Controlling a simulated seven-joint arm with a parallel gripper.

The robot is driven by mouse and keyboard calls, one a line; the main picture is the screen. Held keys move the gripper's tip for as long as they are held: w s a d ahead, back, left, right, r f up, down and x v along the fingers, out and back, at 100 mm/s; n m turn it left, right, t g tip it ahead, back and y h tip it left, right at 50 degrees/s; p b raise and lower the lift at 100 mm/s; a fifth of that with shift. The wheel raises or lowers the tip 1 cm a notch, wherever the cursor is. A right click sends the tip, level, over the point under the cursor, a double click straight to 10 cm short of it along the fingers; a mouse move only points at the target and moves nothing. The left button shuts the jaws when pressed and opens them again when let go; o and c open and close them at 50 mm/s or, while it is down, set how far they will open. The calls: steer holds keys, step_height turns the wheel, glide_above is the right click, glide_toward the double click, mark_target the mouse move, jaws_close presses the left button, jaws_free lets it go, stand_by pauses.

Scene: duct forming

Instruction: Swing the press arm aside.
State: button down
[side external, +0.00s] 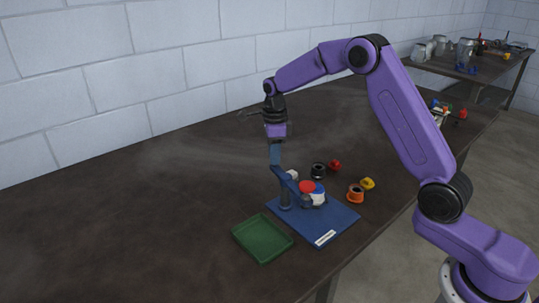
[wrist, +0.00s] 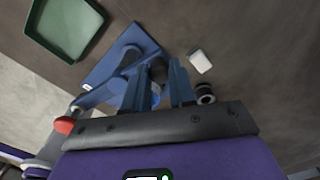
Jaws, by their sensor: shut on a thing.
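The blue press (side external: 284,192) stands at the left of a blue base board (side external: 328,222), its upright reaching up to my gripper (side external: 276,162). In the wrist view my gripper (wrist: 156,82) has its two blue fingers on either side of a dark rounded part (wrist: 158,70), apparently the press arm's handle, and is shut on it. The fingers cover much of the handle, so the exact contact is hidden. A red disc (side external: 307,187) and a white-and-blue part (side external: 318,197) sit beside the upright on the board.
An empty green tray (side external: 262,238) lies in front of the board, left of it. A black ring (side external: 318,170), a red part (side external: 335,164), an orange cup (side external: 355,194) and a yellow part (side external: 367,183) stand behind and right. The table's left side is clear.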

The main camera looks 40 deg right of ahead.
steer(key=shift+s+d+r+m, duration=0.1)
steer(key=shift+s+d+m, duration=0.15)
steer(key=shift+d+m, duration=0.85)
steer(key=shift+a+m, duration=0.2)
steer(key=shift+m, duration=0.1)
steer(key=c, duration=0.9)
jaws_free()
steer(key=shift+a, duration=0.1)
step_height(320, 180, up, 17)
steer(key=shift+r, duration=0.15)
